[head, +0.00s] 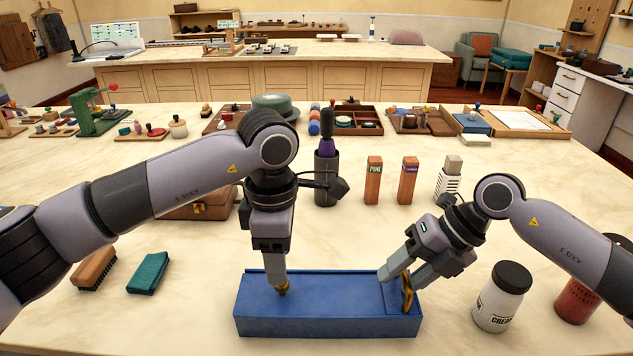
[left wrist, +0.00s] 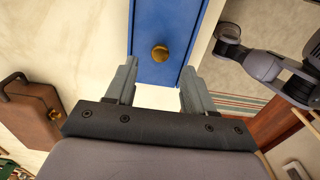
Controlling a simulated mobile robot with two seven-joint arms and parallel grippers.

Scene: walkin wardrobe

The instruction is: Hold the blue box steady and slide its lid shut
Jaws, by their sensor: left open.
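The blue box (head: 300,325) stands on the pale worktop in front of me, its long side running left to right. Its blue lid (head: 335,290) covers most of the top, with a seam near the right end. My left gripper (head: 274,282) points down over the left part of the lid at a brass knob (head: 283,289). In the left wrist view its fingers are apart, one on each side of the lid, with the knob (left wrist: 160,53) between and beyond them. My right gripper (head: 403,281) is at the box's right end by a brass handle (head: 408,293); its grip is unclear.
A cream jar (head: 500,300) stands right of the box, with a red jar (head: 577,300) beyond it. Two small brown boxes (head: 374,180) (head: 407,180) stand behind.

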